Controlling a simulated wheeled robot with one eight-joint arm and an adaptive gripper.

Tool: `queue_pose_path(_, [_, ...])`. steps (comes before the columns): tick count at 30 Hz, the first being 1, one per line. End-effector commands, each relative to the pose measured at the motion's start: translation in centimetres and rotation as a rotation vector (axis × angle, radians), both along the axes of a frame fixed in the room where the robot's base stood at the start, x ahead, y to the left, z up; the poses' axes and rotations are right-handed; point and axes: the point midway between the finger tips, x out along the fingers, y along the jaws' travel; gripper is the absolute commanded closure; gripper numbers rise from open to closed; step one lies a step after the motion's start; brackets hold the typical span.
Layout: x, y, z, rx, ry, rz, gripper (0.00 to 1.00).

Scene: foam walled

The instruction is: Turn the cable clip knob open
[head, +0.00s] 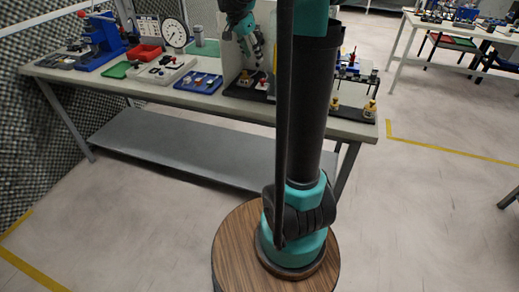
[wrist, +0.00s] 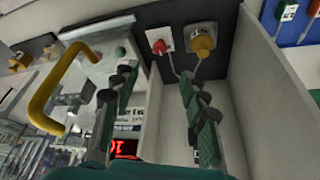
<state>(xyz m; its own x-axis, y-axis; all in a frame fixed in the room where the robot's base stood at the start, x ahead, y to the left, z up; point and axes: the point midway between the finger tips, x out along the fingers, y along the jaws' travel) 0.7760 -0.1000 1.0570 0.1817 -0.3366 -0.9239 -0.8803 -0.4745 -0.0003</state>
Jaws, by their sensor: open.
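In the wrist view a red knob (wrist: 158,46) on a white plate and an amber knob (wrist: 203,46) on a pale base sit side by side on a dark panel. I cannot tell which is the cable clip knob. In the head view they show small, the red one (head: 245,78) left of the other (head: 263,83). My gripper (wrist: 158,76) is open and empty, its fingers pointing towards the two knobs without visible contact. In the head view my gripper (head: 252,56) hangs above the dark board, left of my arm.
A yellow handle (wrist: 62,85) stands left of my fingers, and a pale wall (wrist: 275,90) rises close on the right in the wrist view. In the head view the bench (head: 235,107) also carries a blue tray (head: 198,83), a red bin (head: 144,53) and a round dial (head: 175,33).

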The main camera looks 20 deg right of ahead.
Motion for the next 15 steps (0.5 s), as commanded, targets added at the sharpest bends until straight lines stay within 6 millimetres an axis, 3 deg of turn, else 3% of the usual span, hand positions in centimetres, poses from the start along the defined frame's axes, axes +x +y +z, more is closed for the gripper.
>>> queue_pose_path(9, [-1.0, 1.7, 4.7, 0.000, 0.001, 0.002, 0.56])
queue_pose_path(15, [-2.9, 1.8, 1.9, 0.015, 0.019, 0.097, 0.56])
